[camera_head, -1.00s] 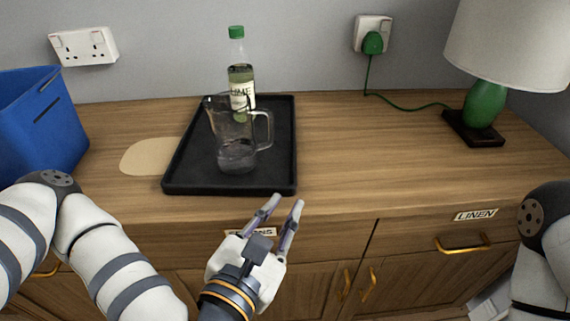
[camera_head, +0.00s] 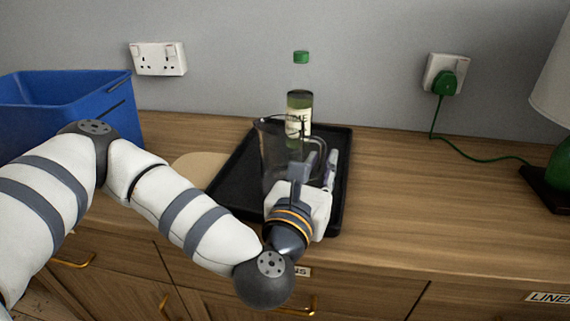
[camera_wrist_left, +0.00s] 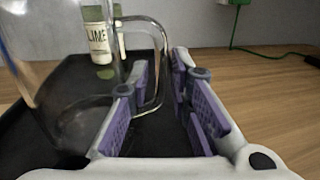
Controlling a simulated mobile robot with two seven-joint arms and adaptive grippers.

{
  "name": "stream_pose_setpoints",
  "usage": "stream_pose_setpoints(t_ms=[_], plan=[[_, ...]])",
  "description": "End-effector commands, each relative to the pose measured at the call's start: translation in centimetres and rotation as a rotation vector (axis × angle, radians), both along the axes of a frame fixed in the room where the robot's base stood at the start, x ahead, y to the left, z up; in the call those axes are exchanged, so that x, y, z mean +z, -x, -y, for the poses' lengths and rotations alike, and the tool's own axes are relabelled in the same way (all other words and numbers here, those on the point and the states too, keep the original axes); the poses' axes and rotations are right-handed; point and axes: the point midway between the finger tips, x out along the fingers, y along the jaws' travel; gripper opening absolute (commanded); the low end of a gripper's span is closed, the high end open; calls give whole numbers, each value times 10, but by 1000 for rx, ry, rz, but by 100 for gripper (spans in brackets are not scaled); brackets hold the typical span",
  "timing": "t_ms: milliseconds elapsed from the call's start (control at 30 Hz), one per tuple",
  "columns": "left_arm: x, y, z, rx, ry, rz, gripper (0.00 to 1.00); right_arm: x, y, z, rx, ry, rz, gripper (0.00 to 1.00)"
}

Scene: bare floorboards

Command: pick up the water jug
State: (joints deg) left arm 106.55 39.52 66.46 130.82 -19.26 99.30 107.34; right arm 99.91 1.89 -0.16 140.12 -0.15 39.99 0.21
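The clear glass water jug (camera_head: 272,152) stands upright on the black tray (camera_head: 232,187), with a little clear liquid low inside. In the left wrist view the jug (camera_wrist_left: 50,90) fills the left side, and its handle (camera_wrist_left: 162,60) shows between the fingertips. My left gripper (camera_head: 318,162) is over the tray at the jug's right, handle side, with its fingers apart. In the left wrist view my left gripper (camera_wrist_left: 160,72) is open, its purple pads on either side of the handle; contact cannot be told. The gripper hides the jug's lower part in the head view. My right gripper is out of view.
A green-capped lime bottle (camera_head: 299,100) stands behind the jug, close to it. A blue bin (camera_head: 60,100) is at the left, a round tan mat (camera_head: 190,168) left of the tray. A green lamp (camera_head: 562,165) stands far right. The wooden top (camera_head: 430,200) between is clear.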

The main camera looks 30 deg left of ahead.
Motion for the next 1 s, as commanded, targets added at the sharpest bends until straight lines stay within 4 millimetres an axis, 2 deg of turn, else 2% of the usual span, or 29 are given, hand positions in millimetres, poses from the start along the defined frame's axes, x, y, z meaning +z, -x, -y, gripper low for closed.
stream_pose_setpoints(t_ms=[100, 267, 300, 367, 400, 833, 1000], plan=[[0, -10, 0, -1, 0, -1, 19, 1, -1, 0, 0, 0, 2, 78], [0, -10, 0, -2, 0, -2, 19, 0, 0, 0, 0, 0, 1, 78], [0, -10, 0, -2, 0, -2, 17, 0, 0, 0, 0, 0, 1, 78], [0, -10, 0, -2, 0, -2, 3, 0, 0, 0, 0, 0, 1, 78], [0, -10, 0, -2, 0, -2, 0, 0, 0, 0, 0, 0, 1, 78], [1, -10, 0, -2, 0, 1, 0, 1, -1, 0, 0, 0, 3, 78], [11, -11, 0, -3, 0, 5, 0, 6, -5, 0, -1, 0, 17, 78]])
